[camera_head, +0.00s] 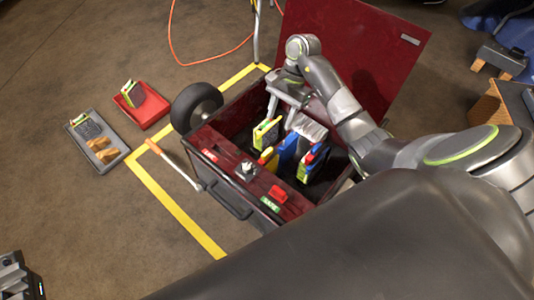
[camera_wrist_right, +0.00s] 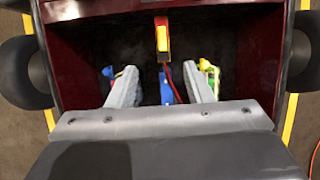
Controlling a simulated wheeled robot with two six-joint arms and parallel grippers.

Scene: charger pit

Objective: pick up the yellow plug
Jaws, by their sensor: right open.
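The yellow plug (camera_head: 267,155) is inside the open dark red cart box (camera_head: 213,142), near its front wall. In the right wrist view the yellow plug (camera_wrist_right: 162,40) has a red part and lies beyond the fingertips, centred between them. My right gripper (camera_head: 281,112) reaches down into the box from behind. In the wrist view its fingers (camera_wrist_right: 163,82) are open, apart from the yellow plug. A blue plug (camera_wrist_right: 166,90) shows lower down between the fingers; it also shows in the head view (camera_head: 288,155). I cannot make out my left gripper.
A green-yellow charger piece (camera_head: 266,132) and a blue-red-green one (camera_head: 312,158) stand in the box on either side. The raised red lid (camera_head: 370,45) is behind my arm. A grey tray (camera_head: 112,163) and a red tray (camera_head: 155,112) lie on the floor at left.

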